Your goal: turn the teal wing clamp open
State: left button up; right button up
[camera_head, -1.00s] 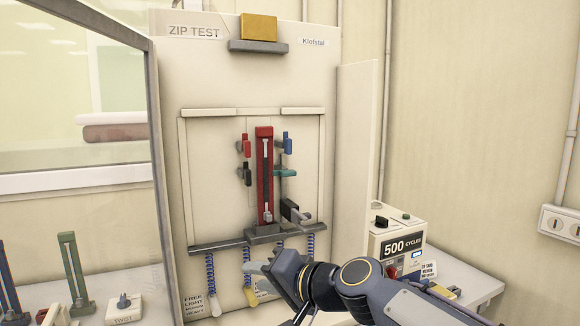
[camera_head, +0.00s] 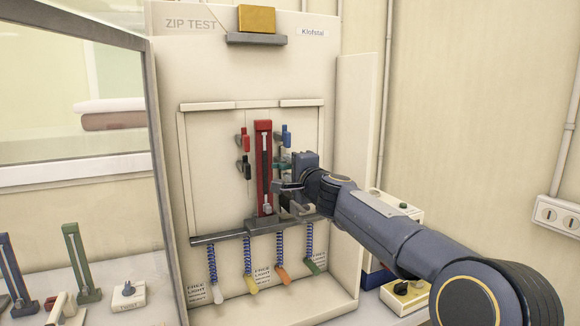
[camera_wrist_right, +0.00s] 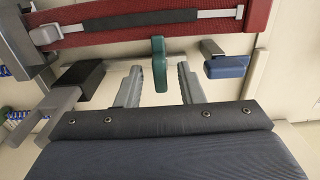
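The teal wing clamp (camera_wrist_right: 159,63) stands out beside the red zip holder (camera_wrist_right: 210,30) in the right wrist view. In the head view only a bit of the teal clamp (camera_head: 281,166) shows, right of the red holder (camera_head: 263,150). My right gripper (camera_wrist_right: 159,73) is open. Its two grey fingers lie on either side of the teal clamp, with a visible gap on each side. In the head view my right gripper (camera_head: 283,176) is at the test panel and partly covers the clamp. My left gripper is out of view.
A blue clamp (camera_head: 286,136) sits just above the teal one, and red (camera_head: 245,141) and black (camera_head: 245,166) clamps are left of the holder. A dark lever (camera_wrist_right: 72,85) is close to the left finger. Colored spring pulls hang below the grey bar (camera_head: 215,237).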

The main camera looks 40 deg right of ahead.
jog(key=shift+w, duration=0.1)
grip_shut()
dwell(0.4)
jog(key=m, duration=0.4)
jog(key=shift+m, duration=0.3)
jog(key=m, duration=0.9)
jog(key=shift+f+m, duration=0.1)
jog(key=shift+m, duration=2)
